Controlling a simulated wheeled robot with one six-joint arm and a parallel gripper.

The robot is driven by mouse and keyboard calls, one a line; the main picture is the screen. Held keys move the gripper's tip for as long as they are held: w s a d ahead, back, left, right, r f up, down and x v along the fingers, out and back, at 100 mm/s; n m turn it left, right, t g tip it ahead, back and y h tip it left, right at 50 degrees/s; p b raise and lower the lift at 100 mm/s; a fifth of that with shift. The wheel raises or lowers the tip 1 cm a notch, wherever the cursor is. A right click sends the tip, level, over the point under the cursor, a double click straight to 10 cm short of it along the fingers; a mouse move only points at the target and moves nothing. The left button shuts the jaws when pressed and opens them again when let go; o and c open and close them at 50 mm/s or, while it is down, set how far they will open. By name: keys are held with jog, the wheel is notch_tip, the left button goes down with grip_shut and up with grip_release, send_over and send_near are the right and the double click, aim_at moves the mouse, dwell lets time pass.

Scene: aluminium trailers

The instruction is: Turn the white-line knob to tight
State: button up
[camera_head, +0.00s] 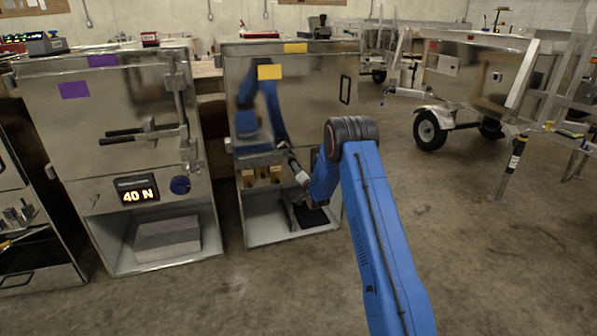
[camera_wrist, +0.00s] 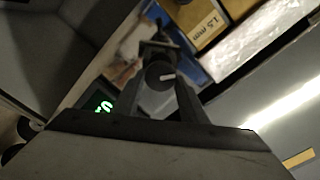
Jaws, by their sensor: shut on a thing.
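The white-line knob (camera_wrist: 160,75) is a dark round knob with a short white line, which lies nearly level in the wrist view. My gripper (camera_wrist: 162,84) is shut on it, with one finger at each side. A small display with green characters (camera_wrist: 103,107) is beside it at the left; I cannot read it surely. In the head view my gripper (camera_head: 284,150) reaches the front of the yellow-marked metal cabinet (camera_head: 310,95). I cannot make out the knob there.
Brass-coloured blocks (camera_head: 262,174) sit on the cabinet front; one label reads 1.5 mm (camera_wrist: 208,28). The purple-marked cabinet (camera_head: 70,140) at the left has a 40 N display (camera_head: 138,194) and a blue knob (camera_head: 180,185). Trailers (camera_head: 470,75) stand behind right.

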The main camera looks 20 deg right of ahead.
jog(key=m, duration=1.1)
jog(key=shift+f+m, duration=0.3)
jog(key=shift+f, duration=0.05)
jog(key=shift+d, duration=0.1)
jog(key=o, duration=1.1)
jog(key=shift+c, duration=0.2)
jog(key=s, duration=1.7)
jog(key=shift+s, duration=0.25)
jog(key=shift+r, duration=0.15)
